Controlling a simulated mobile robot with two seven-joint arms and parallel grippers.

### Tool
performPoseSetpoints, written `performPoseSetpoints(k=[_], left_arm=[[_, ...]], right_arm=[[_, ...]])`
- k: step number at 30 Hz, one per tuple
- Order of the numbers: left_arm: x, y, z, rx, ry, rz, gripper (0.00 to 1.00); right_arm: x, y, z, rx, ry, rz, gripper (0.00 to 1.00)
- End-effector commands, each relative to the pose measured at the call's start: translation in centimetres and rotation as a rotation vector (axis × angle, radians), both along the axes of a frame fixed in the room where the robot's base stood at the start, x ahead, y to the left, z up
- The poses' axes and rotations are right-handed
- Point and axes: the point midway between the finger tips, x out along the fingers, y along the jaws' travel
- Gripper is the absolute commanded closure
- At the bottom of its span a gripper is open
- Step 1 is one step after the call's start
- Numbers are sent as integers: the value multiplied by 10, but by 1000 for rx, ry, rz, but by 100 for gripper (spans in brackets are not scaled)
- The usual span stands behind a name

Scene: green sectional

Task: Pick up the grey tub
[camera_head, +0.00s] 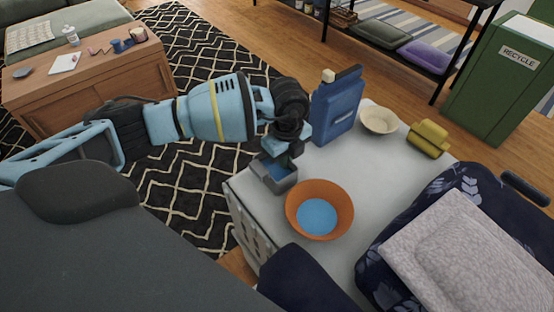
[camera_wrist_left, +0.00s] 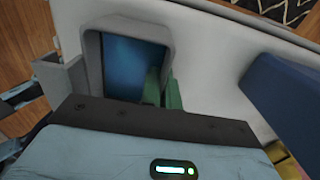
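The small grey tub (camera_head: 284,182) stands at the left edge of the white table, with a blue inside. In the left wrist view the tub (camera_wrist_left: 168,45) is seen from above. My left gripper (camera_head: 285,150) is over the tub's far side. In the wrist view its two green finger pads (camera_wrist_left: 163,92) lie close together, one on each side of the tub's right wall. The pads look shut on that wall, though their contact is partly hidden. My right gripper does not show.
An orange bowl (camera_head: 296,222) with a blue inside stands close to the tub. A blue bottle (camera_head: 335,108), a cream bowl (camera_head: 379,118) and a yellow object (camera_head: 429,137) are behind it. The white table (camera_head: 385,165) has free room mid-top. A patterned rug (camera_head: 190,195) lies left.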

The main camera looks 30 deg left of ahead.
Motion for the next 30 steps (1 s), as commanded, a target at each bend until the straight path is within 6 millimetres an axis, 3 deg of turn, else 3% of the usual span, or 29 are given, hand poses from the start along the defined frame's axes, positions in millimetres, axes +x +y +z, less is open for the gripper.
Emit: performPoseSetpoints(k=[8, 14, 30], left_arm=[[1, 0, 11, 0, -2, 0, 100], [1, 0, 39, -2, -5, 0, 100], [-102, 10, 45, 1, 1, -2, 100]], right_arm=[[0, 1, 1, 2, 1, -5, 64], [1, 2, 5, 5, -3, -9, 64], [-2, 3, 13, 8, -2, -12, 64]])
